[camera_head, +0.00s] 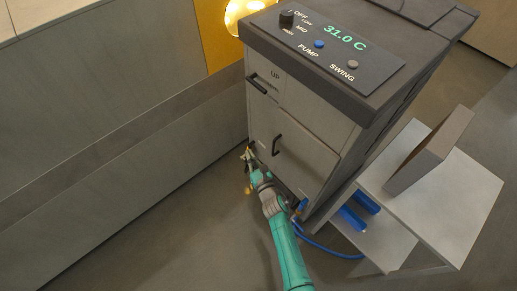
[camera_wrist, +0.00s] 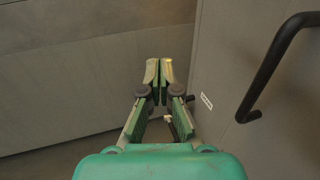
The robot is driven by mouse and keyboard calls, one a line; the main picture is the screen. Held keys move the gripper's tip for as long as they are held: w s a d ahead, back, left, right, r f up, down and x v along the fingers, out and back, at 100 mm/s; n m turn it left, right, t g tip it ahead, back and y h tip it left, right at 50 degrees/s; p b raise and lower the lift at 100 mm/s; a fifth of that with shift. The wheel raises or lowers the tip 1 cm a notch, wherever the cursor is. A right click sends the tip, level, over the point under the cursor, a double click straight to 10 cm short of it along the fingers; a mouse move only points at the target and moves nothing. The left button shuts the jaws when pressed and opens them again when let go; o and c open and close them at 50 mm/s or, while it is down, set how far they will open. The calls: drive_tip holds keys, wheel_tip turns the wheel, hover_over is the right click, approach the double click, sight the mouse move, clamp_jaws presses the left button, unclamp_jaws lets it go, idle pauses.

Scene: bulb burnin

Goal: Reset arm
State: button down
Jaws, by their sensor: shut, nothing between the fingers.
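My gripper (camera_head: 249,153) is at the end of my teal arm, low beside the left edge of the grey cabinet (camera_head: 292,110). In the wrist view my gripper (camera_wrist: 159,70) is shut and empty, its fingertips together. The cabinet's side panel (camera_wrist: 215,75) stands just to the right of the fingers, with a black handle (camera_wrist: 272,66) on it. In the head view the lower door's black handle (camera_head: 276,146) is right of my gripper. I cannot tell whether the gripper touches the cabinet.
The cabinet top has a panel (camera_head: 325,48) reading 31.0 C with a knob and buttons. A lit yellow lamp (camera_head: 243,12) glows behind it. A white side table (camera_head: 450,195) with a grey slab (camera_head: 430,150) stands right. A blue hose (camera_head: 325,249) lies low. Floor left is clear.

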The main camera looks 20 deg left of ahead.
drive_tip(key=s+a, duration=0.3)
drive_tip(key=s, duration=0.2)
drive_tip(key=shift+s, duration=0.2)
drive_tip(key=shift+a+f, duration=0.1)
drive_tip(key=s+d+m+t+h, duration=0.1)
drive_tip(key=s+d+m+h, duration=0.1)
drive_tip(key=s+d+m, duration=0.6)
drive_tip(key=s+d+m+h, duration=0.2)
drive_tip(key=s+d+m, duration=0.35)
drive_tip(key=d, duration=0.55)
drive_tip(key=s+d+m+t+h, duration=0.1)
drive_tip(key=s+d+m+h, duration=0.1)
drive_tip(key=s+d+m, duration=0.6)
drive_tip(key=s+d+r+m+h, duration=0.3)
drive_tip(key=s+d+r+m, duration=0.3)
drive_tip(key=s+r+m, duration=0.3)
drive_tip(key=s+d+r+m+h, duration=0.3)
drive_tip(key=s+d+r+m, duration=0.4)
drive_tip(key=r+m, duration=0.6)
drive_tip(key=shift+s+d+r+m+g, duration=0.15)
drive_tip(key=shift+s+d+m+g, duration=0.25)
drive_tip(key=shift+s, duration=0.5)
drive_tip(key=c, duration=1.9)
unclamp_jaws()
drive_tip(key=shift+a, duration=0.1)
